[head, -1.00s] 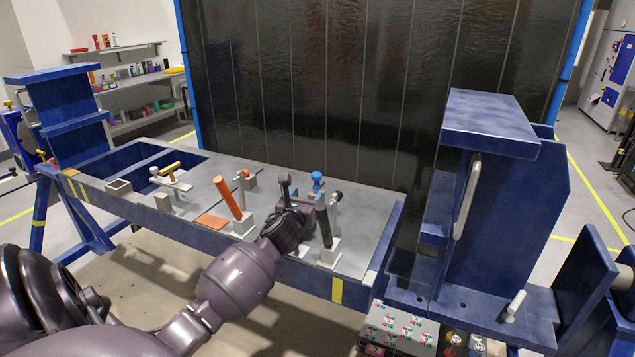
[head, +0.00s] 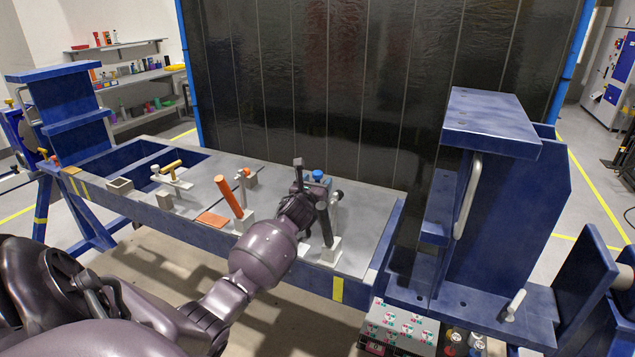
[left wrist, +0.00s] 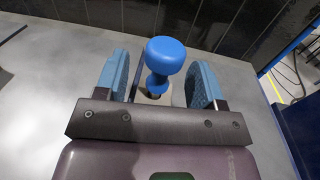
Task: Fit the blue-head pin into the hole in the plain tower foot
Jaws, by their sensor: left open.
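The blue-head pin (head: 319,174) stands upright near the back of the grey bench top, partly hidden by my left gripper in the head view. In the left wrist view the blue-head pin (left wrist: 166,57) shows its round head and narrower blue neck between the two fingers. My left gripper (left wrist: 158,82) is open around it, with a visible gap on each side; it also shows in the head view (head: 311,183). A big blue tower (head: 492,140) stands at the right, its foot (head: 440,290) showing small dark holes. My right gripper is not in view.
An orange-handled piece (head: 229,197) and a black-handled piece (head: 324,222) stand in grey blocks near my left arm. A dark panel (head: 300,80) closes the back.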

